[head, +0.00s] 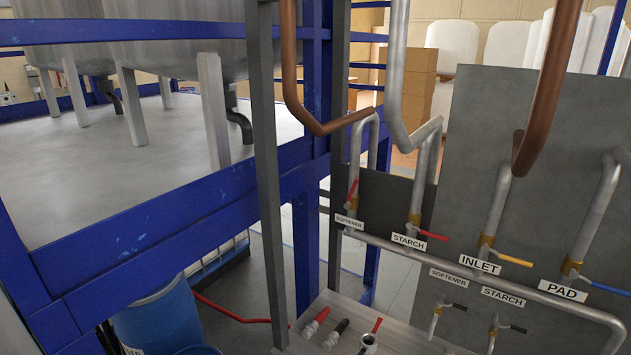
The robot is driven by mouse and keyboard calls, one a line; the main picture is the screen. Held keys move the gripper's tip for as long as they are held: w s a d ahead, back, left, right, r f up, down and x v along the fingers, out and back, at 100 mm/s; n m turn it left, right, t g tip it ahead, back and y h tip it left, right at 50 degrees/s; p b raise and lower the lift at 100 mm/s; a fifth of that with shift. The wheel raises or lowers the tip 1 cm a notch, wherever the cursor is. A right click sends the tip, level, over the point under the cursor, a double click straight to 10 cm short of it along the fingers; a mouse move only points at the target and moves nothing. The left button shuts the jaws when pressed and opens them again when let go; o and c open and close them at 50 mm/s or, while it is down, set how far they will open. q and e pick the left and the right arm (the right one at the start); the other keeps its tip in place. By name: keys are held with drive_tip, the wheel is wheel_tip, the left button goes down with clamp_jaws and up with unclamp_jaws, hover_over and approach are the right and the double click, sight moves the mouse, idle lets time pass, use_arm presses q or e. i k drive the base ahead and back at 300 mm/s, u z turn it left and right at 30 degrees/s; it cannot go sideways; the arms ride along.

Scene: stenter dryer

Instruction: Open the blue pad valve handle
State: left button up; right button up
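The blue pad valve handle (608,287) is at the right edge of the head view. It sticks out to the right from a brass valve (571,267) on a grey vertical pipe and tilts slightly down, across the line of the pipe. A white PAD label (563,291) sits just below and left of it. Nothing is touching the handle. Neither of my grippers shows in this view.
A yellow INLET handle (515,261) and a red STARCH handle (434,236) point right; a red SOFTENER handle (352,189) stands nearly upright. Smaller dark-handled valves (455,306) sit below. Copper pipe (545,90) hangs in front. Blue framework (170,235) fills the left.

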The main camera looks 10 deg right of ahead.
sight(573, 274)
drive_tip(key=z, duration=1)
